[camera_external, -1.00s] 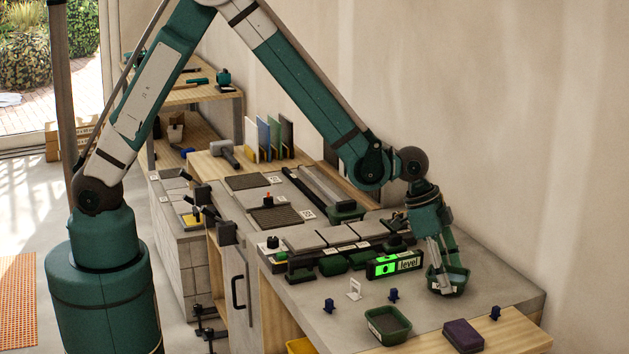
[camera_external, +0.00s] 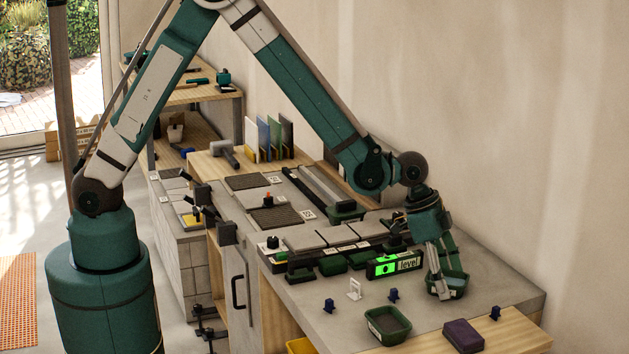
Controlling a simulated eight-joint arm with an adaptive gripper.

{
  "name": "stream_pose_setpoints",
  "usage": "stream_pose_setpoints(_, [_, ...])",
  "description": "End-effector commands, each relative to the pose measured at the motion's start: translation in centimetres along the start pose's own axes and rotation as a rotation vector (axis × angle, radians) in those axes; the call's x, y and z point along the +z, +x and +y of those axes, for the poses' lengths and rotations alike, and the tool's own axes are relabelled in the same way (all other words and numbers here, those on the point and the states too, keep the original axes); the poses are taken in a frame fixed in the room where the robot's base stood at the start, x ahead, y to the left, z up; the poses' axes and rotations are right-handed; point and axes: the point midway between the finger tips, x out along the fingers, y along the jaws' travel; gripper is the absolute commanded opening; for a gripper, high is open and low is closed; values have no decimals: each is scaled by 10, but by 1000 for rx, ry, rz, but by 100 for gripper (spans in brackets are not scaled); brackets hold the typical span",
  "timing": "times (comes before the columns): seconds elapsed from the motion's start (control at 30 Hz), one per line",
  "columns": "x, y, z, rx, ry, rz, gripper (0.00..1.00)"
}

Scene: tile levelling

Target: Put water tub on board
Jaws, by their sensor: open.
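A small green tub (camera_external: 458,290), which looks like the water tub, sits on the grey worktop at the right, below my gripper (camera_external: 447,278). My gripper points down with its fingers apart at the tub. One finger crosses the tub's near left side, and the other is at its far side. The fingers hide part of the tub, and I cannot tell whether they touch it. The light wooden board (camera_external: 530,338) lies at the front right edge, apart from the tub.
A second green tub (camera_external: 388,326) with dark contents stands at the front. A purple sponge block (camera_external: 463,335) lies on the board's left part. A green-lit level (camera_external: 395,265) and a row of grey tiles (camera_external: 340,235) are left of my gripper. Small blue clips stand nearby.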

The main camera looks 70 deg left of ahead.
Motion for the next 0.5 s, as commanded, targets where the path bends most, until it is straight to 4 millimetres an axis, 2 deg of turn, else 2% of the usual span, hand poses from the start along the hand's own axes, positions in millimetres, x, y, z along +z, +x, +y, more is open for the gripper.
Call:
stream_pose_setpoints(0.27, [-2,-4,0,0,0,0,56])
stream_pose_setpoints(0.5, [-1,-20,0,0,0,0,56])
